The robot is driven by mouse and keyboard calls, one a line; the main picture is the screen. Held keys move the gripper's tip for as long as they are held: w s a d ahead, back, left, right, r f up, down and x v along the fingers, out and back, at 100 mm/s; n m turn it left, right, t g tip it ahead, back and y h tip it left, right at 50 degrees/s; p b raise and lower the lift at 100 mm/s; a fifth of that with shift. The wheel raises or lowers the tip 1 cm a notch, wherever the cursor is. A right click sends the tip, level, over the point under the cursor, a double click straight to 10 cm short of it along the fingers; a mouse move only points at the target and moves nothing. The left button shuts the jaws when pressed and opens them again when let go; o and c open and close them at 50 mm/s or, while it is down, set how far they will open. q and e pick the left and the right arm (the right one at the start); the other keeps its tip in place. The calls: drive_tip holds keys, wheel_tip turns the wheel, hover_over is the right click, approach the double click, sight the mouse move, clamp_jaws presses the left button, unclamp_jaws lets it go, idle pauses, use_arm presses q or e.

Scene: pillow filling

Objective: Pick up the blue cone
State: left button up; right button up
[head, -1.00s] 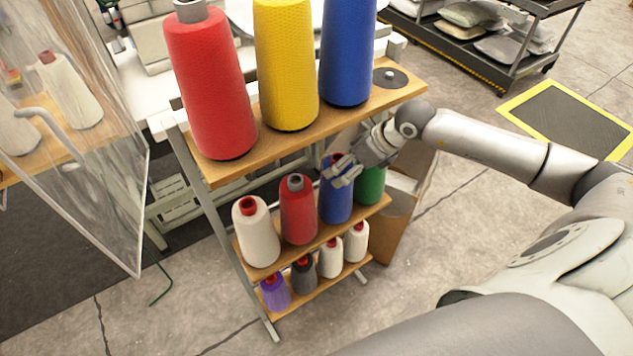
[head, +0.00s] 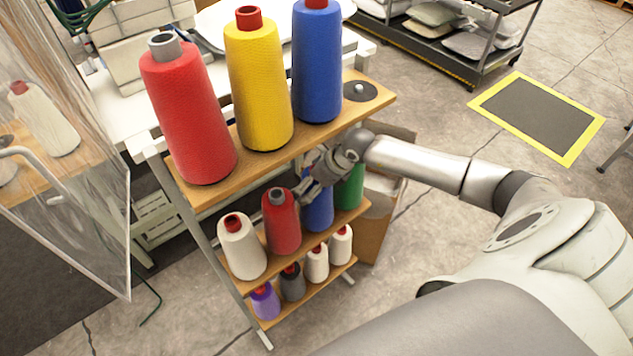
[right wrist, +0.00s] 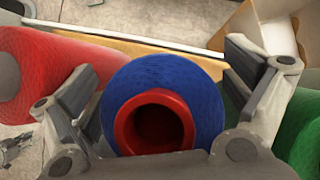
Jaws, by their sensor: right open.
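A blue cone (head: 318,207) stands on the middle shelf between a red cone (head: 281,221) and a green cone (head: 349,188). My right gripper (head: 312,188) is at its top and hides part of it. In the right wrist view the blue cone (right wrist: 198,85) shows its red hollow top between the two fingers of my right gripper (right wrist: 165,95). The fingers are open, one on each side; I cannot tell whether they touch it. A larger blue cone (head: 317,70) stands on the top shelf. My left gripper is not in view.
The top shelf (head: 262,158) overhangs the middle one and also holds large red and yellow cones. A white cone (head: 241,248) stands left on the middle shelf. Small cones fill the bottom shelf. A cardboard box (head: 378,225) stands behind at the right.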

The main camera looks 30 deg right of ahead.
drive_tip(key=c, duration=2.1)
drive_tip(key=shift+w+r, duration=0.1)
drive_tip(key=shift+c, duration=0.2)
